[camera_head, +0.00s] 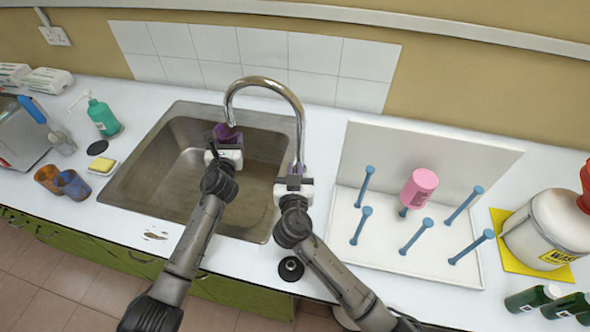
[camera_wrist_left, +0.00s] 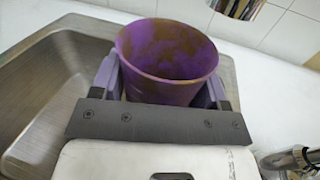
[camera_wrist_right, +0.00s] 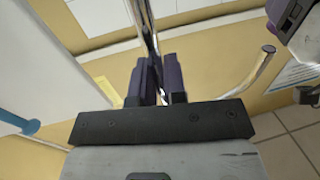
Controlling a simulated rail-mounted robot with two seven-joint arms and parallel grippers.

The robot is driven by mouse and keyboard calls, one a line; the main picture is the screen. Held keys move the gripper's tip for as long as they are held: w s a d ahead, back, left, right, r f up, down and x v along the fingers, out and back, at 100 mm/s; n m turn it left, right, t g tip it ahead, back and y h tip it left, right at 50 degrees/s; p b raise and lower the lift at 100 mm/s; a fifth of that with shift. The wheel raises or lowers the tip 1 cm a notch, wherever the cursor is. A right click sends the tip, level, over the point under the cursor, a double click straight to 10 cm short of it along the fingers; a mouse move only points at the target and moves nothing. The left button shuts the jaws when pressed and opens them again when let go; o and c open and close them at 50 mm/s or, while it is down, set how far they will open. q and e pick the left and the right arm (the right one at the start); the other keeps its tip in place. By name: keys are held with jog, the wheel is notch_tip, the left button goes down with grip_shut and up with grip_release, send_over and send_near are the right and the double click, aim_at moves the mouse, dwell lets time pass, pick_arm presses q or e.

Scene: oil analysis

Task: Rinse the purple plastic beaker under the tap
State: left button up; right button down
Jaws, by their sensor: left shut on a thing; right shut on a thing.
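The purple plastic beaker (camera_head: 227,133) is held over the sink (camera_head: 160,171), below the outlet of the curved chrome tap (camera_head: 268,83). My left gripper (camera_head: 228,150) is shut on it. In the left wrist view the beaker (camera_wrist_left: 165,88) stands nearly upright between the fingers, its mouth open upward, with brownish stains on its purple wall. My right gripper (camera_head: 295,178) is at the tap's lower end, right of the sink. In the right wrist view its fingers (camera_wrist_right: 160,78) are shut on the tap's chrome stem. I cannot make out any running water.
Left of the sink are two stained beakers (camera_head: 72,184), a yellow sponge (camera_head: 102,165) and a green soap bottle (camera_head: 102,117). A round black item (camera_head: 290,268) lies in front.

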jog(key=shift+w+a+n, duration=0.15)
jog(key=shift+a+n, duration=0.45)
jog(key=shift+n, duration=0.2)
jog(key=c, duration=1.2)
grip_release()
jog(key=s, duration=0.7)
jog(key=shift+s, duration=0.3)
